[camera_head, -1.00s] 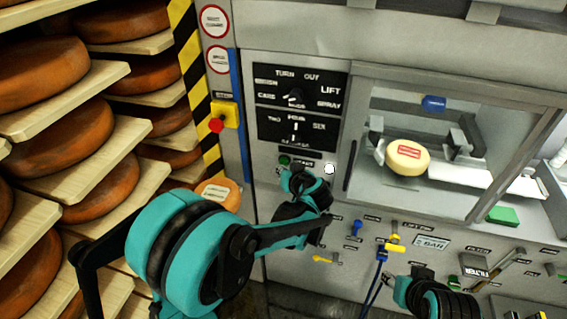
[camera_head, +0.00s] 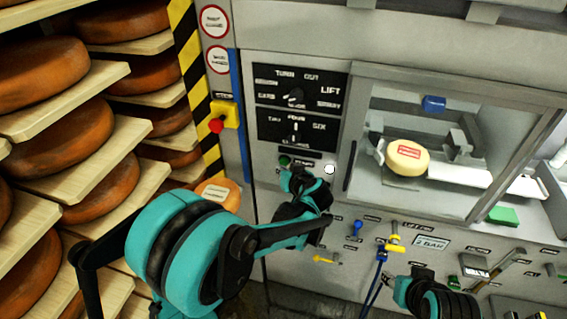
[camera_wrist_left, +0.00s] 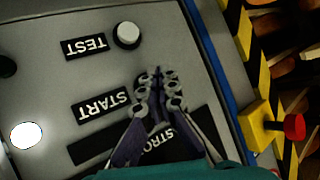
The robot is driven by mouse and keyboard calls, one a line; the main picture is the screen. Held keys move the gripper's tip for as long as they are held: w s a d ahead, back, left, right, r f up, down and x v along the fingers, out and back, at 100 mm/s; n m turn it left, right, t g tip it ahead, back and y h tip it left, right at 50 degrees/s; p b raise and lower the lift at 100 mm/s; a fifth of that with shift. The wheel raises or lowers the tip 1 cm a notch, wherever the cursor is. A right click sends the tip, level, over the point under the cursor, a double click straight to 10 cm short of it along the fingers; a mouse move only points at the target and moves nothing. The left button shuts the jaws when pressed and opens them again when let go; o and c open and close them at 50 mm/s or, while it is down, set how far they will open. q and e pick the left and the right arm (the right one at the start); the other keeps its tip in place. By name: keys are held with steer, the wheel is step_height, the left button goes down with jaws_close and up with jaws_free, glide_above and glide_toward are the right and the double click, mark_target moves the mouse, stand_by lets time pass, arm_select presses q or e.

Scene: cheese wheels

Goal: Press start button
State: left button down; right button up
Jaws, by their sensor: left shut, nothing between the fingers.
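The start button is a small green button (camera_head: 284,160) on the grey machine panel, left of its dark label, in the head view. My left gripper (camera_head: 290,176) is just below it, in front of the panel. In the left wrist view, which shows the panel upside down, the gripper (camera_wrist_left: 158,76) is shut and empty, its fingertips beside the START label (camera_wrist_left: 102,105). The fingers hide the button there, so I cannot tell if they touch it. My right arm's end (camera_head: 432,296) shows at the bottom of the head view; its fingers are not clear.
A white button (camera_wrist_left: 127,35) sits beside the TEST label. A round white spot (camera_head: 330,169) is right of the start label. A red emergency button (camera_head: 216,125) on a yellow box is to the left. Shelves of cheese wheels (camera_head: 70,140) fill the left side.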

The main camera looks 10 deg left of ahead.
arm_select(q)
steer(key=shift+w, duration=0.15)
steer(key=shift+w, duration=0.3)
